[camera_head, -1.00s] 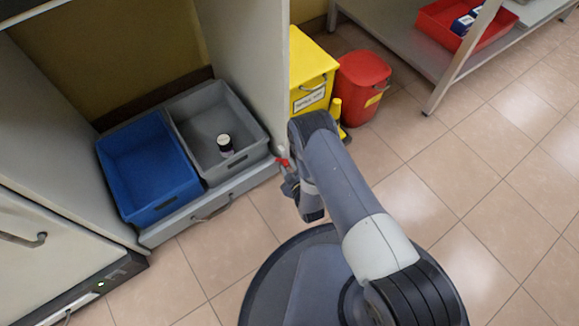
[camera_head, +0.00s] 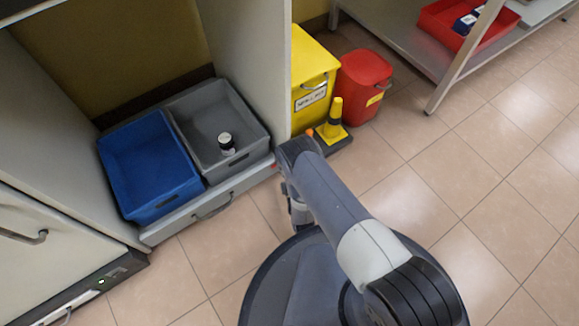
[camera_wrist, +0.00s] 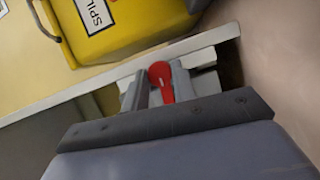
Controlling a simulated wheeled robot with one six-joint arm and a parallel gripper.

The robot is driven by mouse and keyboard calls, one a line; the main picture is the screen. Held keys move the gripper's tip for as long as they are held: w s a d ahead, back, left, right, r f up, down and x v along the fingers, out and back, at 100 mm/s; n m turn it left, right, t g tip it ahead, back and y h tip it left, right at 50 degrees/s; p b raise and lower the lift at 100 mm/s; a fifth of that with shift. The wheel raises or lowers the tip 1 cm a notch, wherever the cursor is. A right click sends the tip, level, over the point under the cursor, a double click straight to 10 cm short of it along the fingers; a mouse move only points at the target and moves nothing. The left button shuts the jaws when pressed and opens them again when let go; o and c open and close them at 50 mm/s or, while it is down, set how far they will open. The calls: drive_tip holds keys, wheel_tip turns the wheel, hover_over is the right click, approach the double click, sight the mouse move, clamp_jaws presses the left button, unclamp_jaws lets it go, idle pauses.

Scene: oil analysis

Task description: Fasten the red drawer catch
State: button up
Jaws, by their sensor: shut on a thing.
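The red drawer catch (camera_wrist: 162,81) is a small red lever with a rounded head. In the wrist view it sits between the two grey fingers of my gripper (camera_wrist: 160,84), which is shut on it. The catch is at the right end of the grey drawer (camera_head: 240,187), beside the cabinet side panel. In the head view my arm covers most of the catch and the fingertips. The drawer has a bar handle and carries a blue bin (camera_head: 150,212) and a grey bin (camera_head: 258,140).
A dark bottle with a white cap (camera_head: 226,143) stands in the grey bin. Right of the side panel are a yellow spill bin (camera_head: 312,65), a red bin (camera_head: 362,80) and a yellow-and-black cone (camera_head: 333,122). The tiled floor at right is clear.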

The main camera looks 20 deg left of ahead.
drive_tip(key=shift+n, duration=0.6)
drive_tip(key=o, duration=1)
drive_tip(key=shift+f, duration=0.1)
